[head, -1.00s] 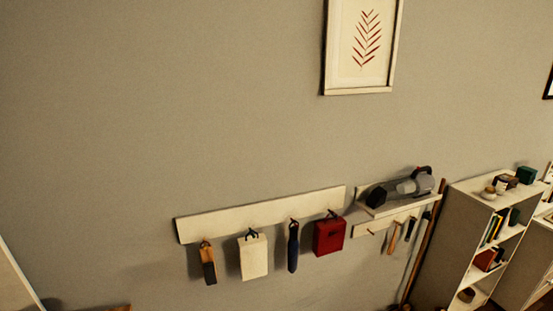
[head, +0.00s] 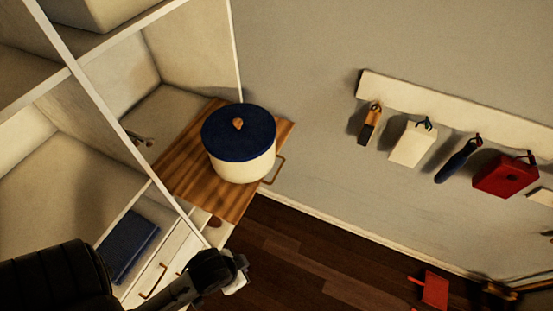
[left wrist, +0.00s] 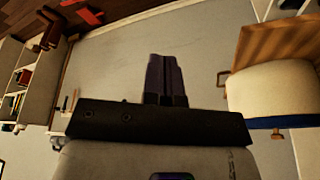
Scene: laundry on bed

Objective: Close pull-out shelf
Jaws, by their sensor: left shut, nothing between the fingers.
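The wooden pull-out shelf (head: 185,170) sticks out of the white cabinet, with a thin handle (head: 279,168) on its front edge. A cream pot (head: 243,166) with a dark blue lid (head: 232,126) stands on it. In the left wrist view the shelf (left wrist: 285,38), its handle (left wrist: 222,77) and the pot (left wrist: 275,90) show at the right. My left gripper (head: 238,274) is below the shelf in the head picture, apart from it. Its fingers (left wrist: 165,77) are together and empty, pointing toward the wall. My right gripper is out of view.
The white cabinet (head: 100,95) has open compartments, a blue item (head: 128,245) and drawers with handles lower down. A wall rail (head: 440,110) holds several hanging items at the right. A red object (head: 430,290) is at the floor. Dark floor beside the cabinet is open.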

